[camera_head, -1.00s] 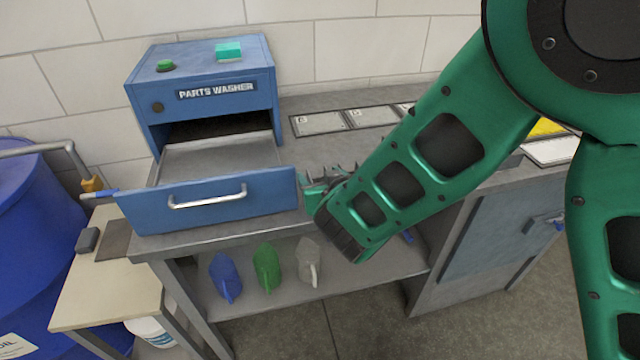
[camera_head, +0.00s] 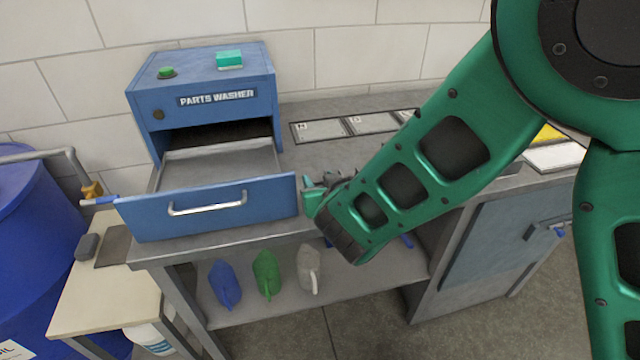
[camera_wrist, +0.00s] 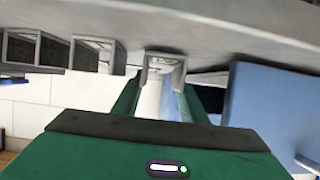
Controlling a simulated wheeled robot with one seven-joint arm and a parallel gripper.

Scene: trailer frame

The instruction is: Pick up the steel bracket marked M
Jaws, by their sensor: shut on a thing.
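In the wrist view my gripper (camera_wrist: 160,95) has its two green fingers closed on a grey steel bracket (camera_wrist: 165,62), an open box-like shape, at their tips. I cannot read a letter on it. Two similar grey brackets stand beside it, a nearer one (camera_wrist: 92,53) and one at the left edge (camera_wrist: 30,50). They are apart from the fingers. In the head view my gripper (camera_head: 322,190) is over the counter, just right of the open drawer, and my arm hides most of the brackets there.
The blue parts washer (camera_head: 205,85) has its drawer (camera_head: 210,208) pulled out, close to the left of my gripper. Labelled flat plates (camera_head: 322,130) lie at the counter's back. Blue, green and grey jugs (camera_head: 308,268) stand on the shelf below. A blue drum (camera_head: 35,240) is at far left.

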